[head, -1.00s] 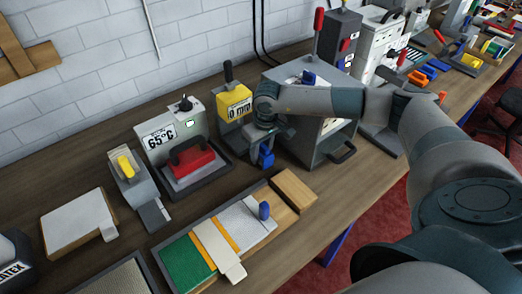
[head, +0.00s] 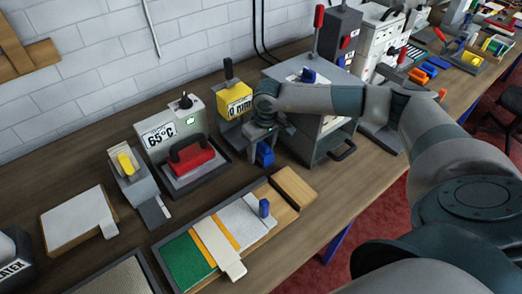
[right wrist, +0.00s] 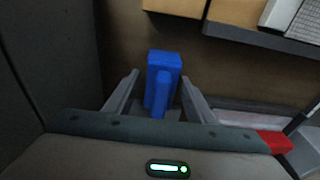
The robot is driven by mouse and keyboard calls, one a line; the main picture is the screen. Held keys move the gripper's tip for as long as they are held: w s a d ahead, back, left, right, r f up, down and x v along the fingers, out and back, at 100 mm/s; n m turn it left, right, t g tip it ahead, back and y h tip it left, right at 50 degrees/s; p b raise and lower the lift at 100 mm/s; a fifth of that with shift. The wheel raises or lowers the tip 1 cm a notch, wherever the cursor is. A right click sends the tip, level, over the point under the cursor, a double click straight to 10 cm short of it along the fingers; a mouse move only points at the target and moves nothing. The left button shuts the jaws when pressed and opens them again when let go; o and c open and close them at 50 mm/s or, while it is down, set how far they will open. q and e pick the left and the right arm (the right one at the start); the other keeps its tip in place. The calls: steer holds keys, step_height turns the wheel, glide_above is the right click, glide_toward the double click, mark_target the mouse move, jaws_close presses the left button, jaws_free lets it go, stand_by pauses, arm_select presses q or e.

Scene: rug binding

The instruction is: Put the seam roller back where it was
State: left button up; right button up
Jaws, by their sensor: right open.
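A blue-handled tool, which looks like the seam roller (head: 264,155), is on the wooden bench between the yellow-topped press and the grey cabinet. My right gripper (head: 266,141) is just above and around it. In the right wrist view the blue handle (right wrist: 162,80) lies between the two fingers of my right gripper (right wrist: 157,90). The fingers are spread, with a gap visible on each side of the handle. The tool's lower end is hidden by the gripper. My left gripper is not in view.
The yellow-topped press (head: 236,104) stands close on the left and the grey cabinet (head: 311,125) close on the right. A tray with green and white pieces (head: 185,262) lies in front, with a blue peg (head: 264,208). A 65°C unit (head: 165,135) stands further left.

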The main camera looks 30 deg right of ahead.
steer(key=shift+r+b, duration=0.3)
steer(key=shift+b, duration=0.1)
steer(key=r+b, duration=0.1)
steer(key=r, duration=0.2)
steer(key=s+r+b, duration=0.1)
steer(key=r+b, duration=0.1)
steer(key=r, duration=0.2)
steer(key=r+b, duration=0.1)
steer(key=r, duration=0.2)
steer(key=shift+s+r, duration=0.15)
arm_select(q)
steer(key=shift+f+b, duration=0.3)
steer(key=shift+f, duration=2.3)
arm_select(e)
steer(key=shift+s+r, duration=0.1)
steer(key=shift+r, duration=0.45)
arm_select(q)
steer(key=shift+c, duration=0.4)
